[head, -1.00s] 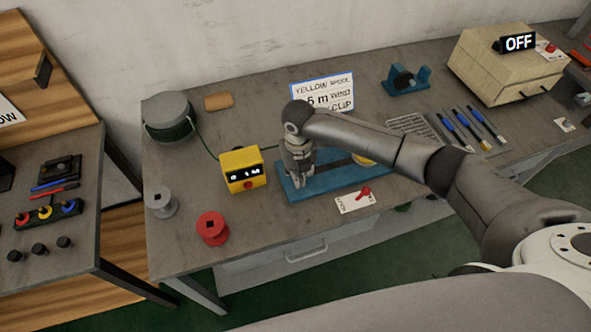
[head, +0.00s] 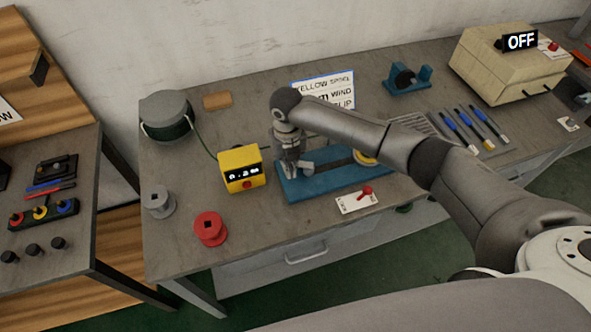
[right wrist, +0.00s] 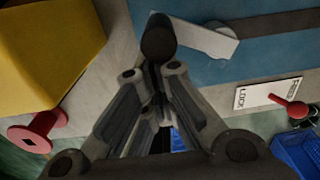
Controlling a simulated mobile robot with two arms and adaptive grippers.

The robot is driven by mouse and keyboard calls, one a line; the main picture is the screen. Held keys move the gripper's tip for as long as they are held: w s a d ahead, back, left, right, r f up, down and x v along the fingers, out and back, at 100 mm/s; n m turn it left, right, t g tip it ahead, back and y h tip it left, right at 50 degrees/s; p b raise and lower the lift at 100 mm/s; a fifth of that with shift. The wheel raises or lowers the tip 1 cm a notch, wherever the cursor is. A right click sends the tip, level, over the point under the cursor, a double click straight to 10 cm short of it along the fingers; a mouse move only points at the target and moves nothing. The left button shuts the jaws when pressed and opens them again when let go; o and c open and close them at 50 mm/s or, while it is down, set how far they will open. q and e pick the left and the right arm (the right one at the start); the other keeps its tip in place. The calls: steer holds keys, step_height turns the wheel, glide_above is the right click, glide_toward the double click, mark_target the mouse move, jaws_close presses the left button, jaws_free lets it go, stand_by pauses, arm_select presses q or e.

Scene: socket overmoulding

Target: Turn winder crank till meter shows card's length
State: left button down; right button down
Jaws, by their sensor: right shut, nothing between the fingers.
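The winder (head: 335,182) is a blue base on the bench, partly hidden by my right arm. Its grey crank arm (right wrist: 195,33) ends in a dark knob (right wrist: 157,38). My right gripper (head: 287,178) is shut and empty, its fingertips (right wrist: 154,78) against or right beside the knob; I cannot tell if they touch. A yellow spool (head: 364,158) on the winder is mostly hidden. The yellow meter (head: 242,169) stands left of the winder; its lit digits are too small to read surely. The white card (head: 335,88) behind says yellow spool and wind; my arm covers part. My left gripper is out of view.
A plate with a red lever (head: 357,199) lies before the winder. A green wire drum (head: 167,118), a red spool (head: 210,229) and a grey spool (head: 158,203) stand at left. A beige box with an OFF sign (head: 512,65) stands back right.

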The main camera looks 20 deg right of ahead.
steer(key=shift+w, duration=0.1)
steer(key=shift+w+b, duration=0.55)
steer(key=shift+w, duration=0.35)
steer(key=shift+w+d+b, duration=0.2)
steer(key=shift+w+b, duration=0.15)
steer(key=shift+b, duration=0.2)
steer(key=shift+w+d, duration=0.1)
steer(key=shift+w, duration=0.45)
steer(key=shift+b, duration=0.3)
